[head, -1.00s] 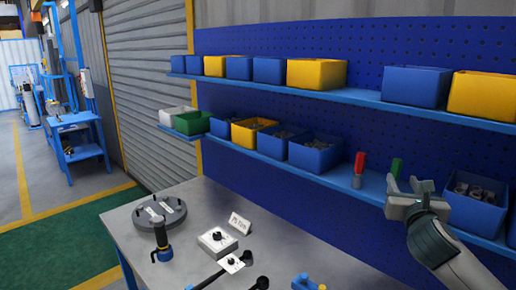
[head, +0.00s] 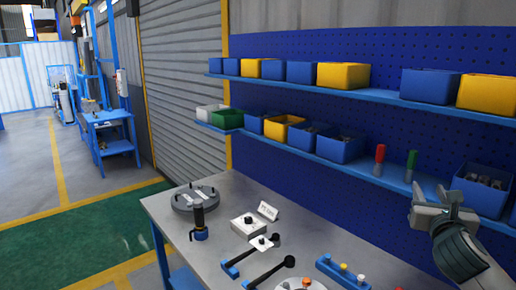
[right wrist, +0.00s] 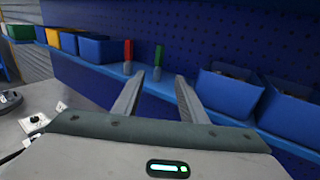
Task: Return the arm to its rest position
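My right gripper (head: 434,203) is at the right of the head view, raised in front of the lower shelf. In the right wrist view its two fingers (right wrist: 160,90) stand apart with nothing between them. Beyond them, a red-handled tool (right wrist: 128,52) and a green-handled tool (right wrist: 158,56) stand upright on the shelf. Both tools also show in the head view, red (head: 380,154) and green (head: 411,160), apart from the gripper. My left gripper is not in view.
The workbench (head: 215,252) holds a round grey flange (head: 196,197), a dark upright tool (head: 199,222), a white box (head: 247,224), black-handled tools and a blue rack (head: 340,270). Blue and yellow bins line the lower shelf (head: 350,165) and upper shelf (head: 385,96). Green floor (head: 110,225) is clear at left.

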